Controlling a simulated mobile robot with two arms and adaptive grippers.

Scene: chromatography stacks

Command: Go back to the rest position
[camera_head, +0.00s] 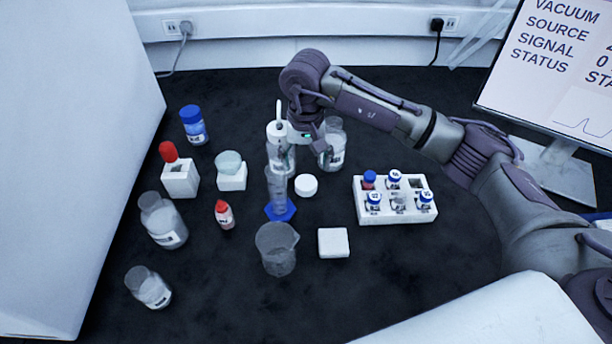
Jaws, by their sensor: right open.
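My right arm reaches in from the right over the black bench. Its right gripper (309,146) points down above the back middle of the bench. Its fingers are partly lost against the clear glassware behind them, and nothing is seen held in them. A bottle with a white top (278,133) is just left of the gripper. A clear bottle with a white label (332,154) is just right of it. I cannot tell whether the gripper touches either. My left gripper is not in view.
A graduated cylinder on a blue foot (279,210), a beaker (277,250) and a white block (333,243) stand in front. A white vial rack (398,212) is to the right. Several bottles, including a blue-capped one (194,128), stand left. A monitor (560,70) bounds the right.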

